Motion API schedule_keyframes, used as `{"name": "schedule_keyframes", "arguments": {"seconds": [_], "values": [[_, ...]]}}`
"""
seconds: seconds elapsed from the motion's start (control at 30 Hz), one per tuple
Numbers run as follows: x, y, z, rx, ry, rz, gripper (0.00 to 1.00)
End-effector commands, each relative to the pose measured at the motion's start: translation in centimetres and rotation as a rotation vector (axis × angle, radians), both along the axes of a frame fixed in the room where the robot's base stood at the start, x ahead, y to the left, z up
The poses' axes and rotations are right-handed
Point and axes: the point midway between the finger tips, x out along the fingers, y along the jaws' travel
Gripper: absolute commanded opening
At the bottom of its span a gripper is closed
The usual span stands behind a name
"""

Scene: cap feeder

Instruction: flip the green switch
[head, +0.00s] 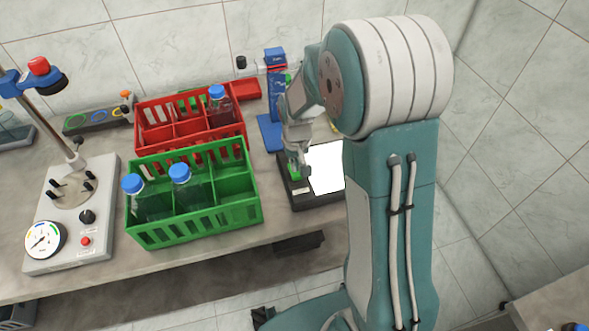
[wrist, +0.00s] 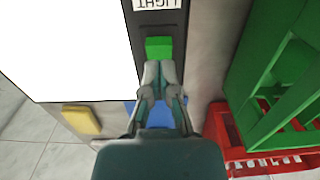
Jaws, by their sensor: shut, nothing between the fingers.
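The green switch (wrist: 158,47) sits on the dark frame of the light box, just under a white "LIGHT" label (wrist: 156,4) in the wrist view. In the head view the green switch (head: 294,171) shows small, partly covered by my gripper. My gripper (wrist: 161,70) is shut and empty, with its fingertips right at the near edge of the switch. I cannot tell whether they touch it. In the head view my gripper (head: 303,168) points down over the switch side of the light box (head: 326,168), whose white panel is bright.
A green crate (head: 228,213) with blue-capped bottles stands left of the light box, with a red crate (head: 187,129) behind it. A blue stand (head: 270,134) is behind the light box. A yellow block (wrist: 82,120) lies beside the panel. A gauge device (head: 72,215) stands far left.

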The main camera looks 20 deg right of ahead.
Motion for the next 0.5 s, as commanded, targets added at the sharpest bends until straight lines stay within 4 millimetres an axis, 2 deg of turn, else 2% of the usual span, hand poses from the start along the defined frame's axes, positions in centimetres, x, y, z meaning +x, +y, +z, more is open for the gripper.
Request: {"name": "schedule_keyframes", "arguments": {"seconds": [0.5], "values": [[0.00,0.00,-0.66,0.000,0.000,0.000,0.00]]}}
